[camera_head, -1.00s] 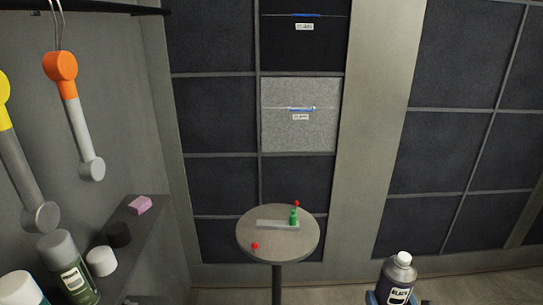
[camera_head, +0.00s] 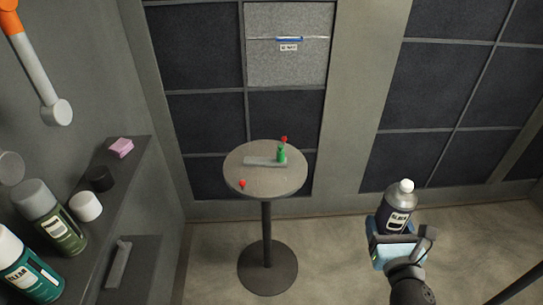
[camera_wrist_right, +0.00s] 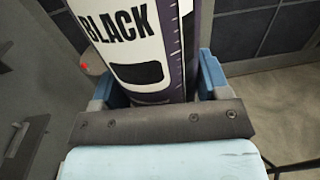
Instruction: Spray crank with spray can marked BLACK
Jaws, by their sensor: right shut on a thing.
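The spray can marked BLACK (camera_head: 398,207) is dark with a white label and a white nozzle. My right gripper (camera_head: 391,228) is shut around its lower body and holds it upright, clear of the floor. In the right wrist view the can's label (camera_wrist_right: 120,35) reads BLACK, between the blue fingers (camera_wrist_right: 160,92). A crank (camera_head: 42,65) with an orange end, grey shaft and pale grey knob hangs at the upper left; its top is cut off. Another round grey knob (camera_head: 10,166) shows at the left edge. My left gripper is not in view.
A shelf (camera_head: 130,160) at left holds a green can (camera_head: 58,222), a teal can (camera_head: 25,268), a pink block (camera_head: 121,147), a black cap (camera_head: 99,178) and a white cap (camera_head: 85,206). A round table (camera_head: 262,183) stands mid-room. Floor (camera_head: 335,240) between is clear.

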